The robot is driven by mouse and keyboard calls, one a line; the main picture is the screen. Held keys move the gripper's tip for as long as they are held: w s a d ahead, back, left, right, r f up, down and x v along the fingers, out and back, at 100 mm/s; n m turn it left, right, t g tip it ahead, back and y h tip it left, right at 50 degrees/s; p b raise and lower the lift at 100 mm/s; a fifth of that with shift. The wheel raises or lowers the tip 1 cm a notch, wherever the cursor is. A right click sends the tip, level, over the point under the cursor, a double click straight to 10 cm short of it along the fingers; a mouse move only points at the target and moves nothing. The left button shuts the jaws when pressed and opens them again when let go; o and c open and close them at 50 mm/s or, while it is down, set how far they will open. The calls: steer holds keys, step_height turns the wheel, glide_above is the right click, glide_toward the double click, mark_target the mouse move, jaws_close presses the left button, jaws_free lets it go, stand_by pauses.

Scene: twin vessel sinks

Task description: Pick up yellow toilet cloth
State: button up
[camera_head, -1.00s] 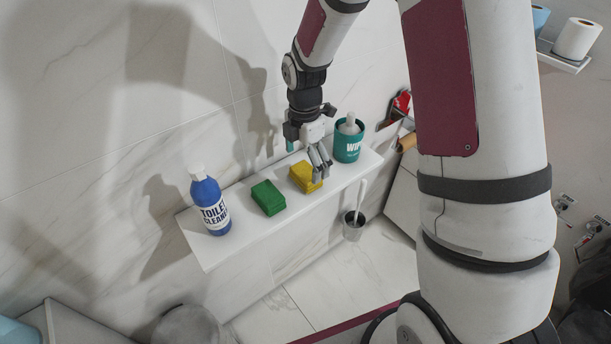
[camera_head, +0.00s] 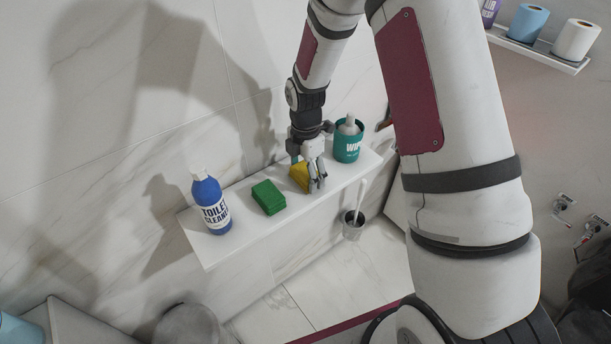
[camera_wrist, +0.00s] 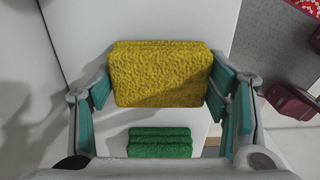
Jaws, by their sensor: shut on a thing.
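The yellow cloth (camera_head: 299,176) is a folded, textured block at the right part of the white ledge. In the wrist view the yellow cloth (camera_wrist: 160,74) sits between the two teal-padded fingers, which press on its left and right sides. My gripper (camera_head: 311,180) is shut on it and points down at the ledge. The fingers hide part of the cloth in the head view. I cannot tell whether the cloth is clear of the ledge.
A green cloth (camera_head: 268,197) lies just left of the yellow one on the ledge (camera_head: 243,229). A blue toilet cleaner bottle (camera_head: 209,205) stands at the left end. A teal wipes tub (camera_head: 347,142) stands close on the right. A toilet brush holder (camera_head: 353,224) is below.

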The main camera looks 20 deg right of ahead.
mark_target(306, 172)
steer(key=shift+r, duration=0.45)
steer(key=r, duration=0.2)
steer(key=shift+s+r, duration=0.2)
steer(key=shift+r, duration=0.2)
steer(key=s+d+r, duration=0.1)
steer(key=s+d, duration=0.3)
steer(key=s, duration=1.1)
steer(key=shift+r, duration=0.15)
